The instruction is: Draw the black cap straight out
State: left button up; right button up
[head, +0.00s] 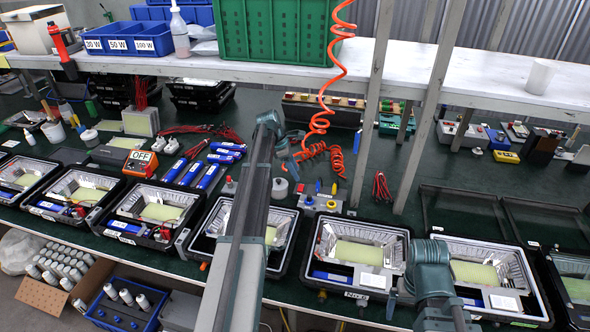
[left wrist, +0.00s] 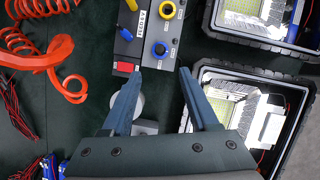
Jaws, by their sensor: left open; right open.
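I cannot clearly make out a black cap. A grey block (left wrist: 145,35) with yellow and blue round fittings and a red patch stands ahead of my left gripper in the left wrist view. The head view shows this block (head: 321,200) with its coloured fittings behind the row of housings. My left gripper (left wrist: 161,72) is open, with nothing between its fingertips; dark green table shows there. In the head view my left gripper (head: 290,165) is partly hidden by its own arm. My right gripper (head: 430,290) is over the housings at lower right, its fingertips hard to see.
Open floodlight housings (head: 355,250) line the front edge; one shows in the left wrist view (left wrist: 240,105). An orange coiled hose (head: 322,100) hangs down behind the left gripper. A post (head: 371,110) rises right of the block. A pale round object (left wrist: 137,104) lies beneath the left finger.

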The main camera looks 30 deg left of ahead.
aim_at(309, 196)
pick_arm(q)
jog(key=b+x, duration=1.2)
jog(key=x, duration=0.1)
jog(key=shift+f, duration=0.3)
jog(key=shift+r, duration=0.1)
grip_shut()
jog(key=shift+r+p, duration=0.25)
jog(key=shift+p, duration=0.1)
jog(key=shift+r+p, duration=2)
